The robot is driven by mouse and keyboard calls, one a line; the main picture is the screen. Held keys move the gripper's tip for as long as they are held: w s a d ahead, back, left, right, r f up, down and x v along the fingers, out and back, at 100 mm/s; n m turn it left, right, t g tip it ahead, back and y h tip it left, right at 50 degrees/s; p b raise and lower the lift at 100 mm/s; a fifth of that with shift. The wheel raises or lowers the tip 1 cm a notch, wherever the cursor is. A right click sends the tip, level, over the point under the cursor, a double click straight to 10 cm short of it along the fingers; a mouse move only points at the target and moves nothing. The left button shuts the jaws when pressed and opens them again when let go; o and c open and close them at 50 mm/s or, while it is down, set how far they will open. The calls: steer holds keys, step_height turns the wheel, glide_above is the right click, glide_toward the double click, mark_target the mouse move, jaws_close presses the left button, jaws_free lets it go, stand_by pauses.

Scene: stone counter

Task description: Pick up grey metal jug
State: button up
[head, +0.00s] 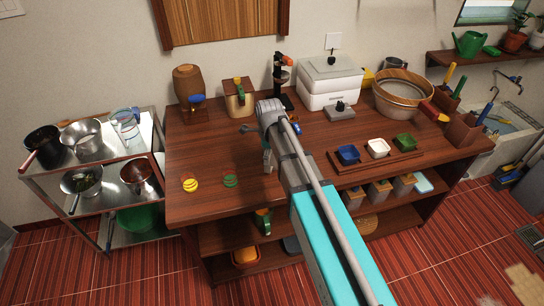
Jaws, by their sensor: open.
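A small grey metal vessel, apparently the jug (394,63), stands at the back right of the wooden counter (215,150). It is behind the large wood-rimmed bowl (402,88), and its lower part is hidden. My gripper (268,165) is open and points down over the middle of the counter, well to the left of the jug and nearer the front. Nothing shows between its fingers, though my arm covers part of that area.
A white box-shaped appliance (330,82) stands at the back, with a grey block (340,112) before it. A tray (374,165) with three small bowls lies front right. Tool holders (462,130) stand at the right end. The front left counter is mostly clear, except two small round items (190,185).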

stand_by(0.3)
steer(key=c, duration=1.1)
steer(key=shift+r+p, duration=0.45)
steer(key=shift+p, duration=0.05)
steer(key=shift+c, duration=0.4)
steer(key=shift+r+p, duration=1.15)
steer(key=shift+r, duration=0.05)
steer(key=s+d+r+p, duration=0.7)
steer(key=s+r+p, duration=0.2)
steer(key=s, duration=0.2)
steer(key=shift+s+d+r+p, duration=0.25)
steer(key=shift+r+p, duration=0.05)
steer(key=shift+s, duration=0.1)
stand_by(0.3)
